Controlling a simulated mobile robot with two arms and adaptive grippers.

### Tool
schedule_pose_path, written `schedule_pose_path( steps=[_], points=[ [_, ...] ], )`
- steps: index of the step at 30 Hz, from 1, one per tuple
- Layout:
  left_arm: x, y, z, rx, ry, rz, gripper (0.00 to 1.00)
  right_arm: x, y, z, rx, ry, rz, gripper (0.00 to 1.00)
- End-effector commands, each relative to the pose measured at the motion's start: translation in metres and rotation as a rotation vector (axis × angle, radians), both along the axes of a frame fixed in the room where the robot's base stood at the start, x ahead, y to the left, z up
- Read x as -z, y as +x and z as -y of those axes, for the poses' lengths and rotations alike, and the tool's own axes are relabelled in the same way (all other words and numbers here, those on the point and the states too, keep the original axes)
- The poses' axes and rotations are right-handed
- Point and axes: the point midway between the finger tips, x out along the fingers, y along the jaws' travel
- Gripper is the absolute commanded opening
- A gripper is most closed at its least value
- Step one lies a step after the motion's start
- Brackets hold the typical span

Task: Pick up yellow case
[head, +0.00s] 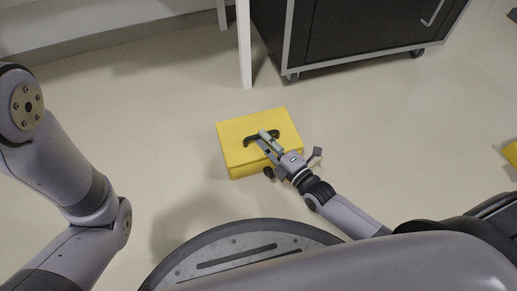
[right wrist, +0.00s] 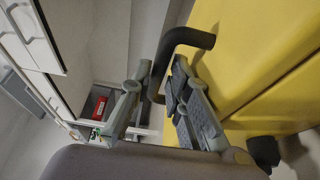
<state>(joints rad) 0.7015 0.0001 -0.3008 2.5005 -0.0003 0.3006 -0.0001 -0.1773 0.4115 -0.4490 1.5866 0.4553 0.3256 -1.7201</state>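The yellow case (head: 238,135) lies flat on the floor in the middle of the head view, with a black handle (head: 249,140) on its upper face. My right gripper (head: 264,140) is over the case at the handle. In the right wrist view the yellow case (right wrist: 255,60) fills the upper right. The black handle (right wrist: 168,55) there passes between the two fingers of my right gripper (right wrist: 162,78). The fingers stand apart, with a gap showing between the handle and the right-hand pad. My left arm shows at the left, but its gripper is out of view.
A dark wheeled cabinet (head: 355,28) stands beyond the case, beside a white leg (head: 244,45). Another yellow thing (head: 511,154) is cut off at the right edge. The floor (head: 400,130) right of the case is clear. A red object (right wrist: 100,106) shows in the wrist view.

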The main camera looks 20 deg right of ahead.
Motion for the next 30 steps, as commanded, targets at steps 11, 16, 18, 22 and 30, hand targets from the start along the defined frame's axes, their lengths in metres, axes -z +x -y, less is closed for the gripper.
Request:
schedule_pose_path(
  steps=[11, 16, 18, 22, 30],
  points=[
    [-0.0008, 0.0002, 0.0, 0.0, 0.0, -0.001, 0.37, -0.0005, -0.0002, -0.0001, 0.0, 0.0, -0.001, 0.04],
    [-0.0009, 0.0003, 0.0, 0.0, 0.0, -0.001, 0.37, -0.0003, -0.0003, 0.0, 0.0, -0.001, -0.001, 0.0],
    [-0.0008, 0.0005, 0.0001, 0.0, 0.0, -0.001, 0.37, -0.0003, -0.0003, 0.0, 0.0, -0.001, -0.001, 0.0],
    [-0.0009, 0.0006, 0.0, 0.0, 0.0, -0.002, 0.37, -0.0002, -0.0003, 0.0, 0.0, -0.001, -0.001, 0.0],
    [-0.0008, 0.0007, -0.0001, 0.0, 0.0, -0.002, 0.37, -0.0001, -0.0005, 0.0001, 0.0, -0.002, 0.0, 0.0]
  ],
)
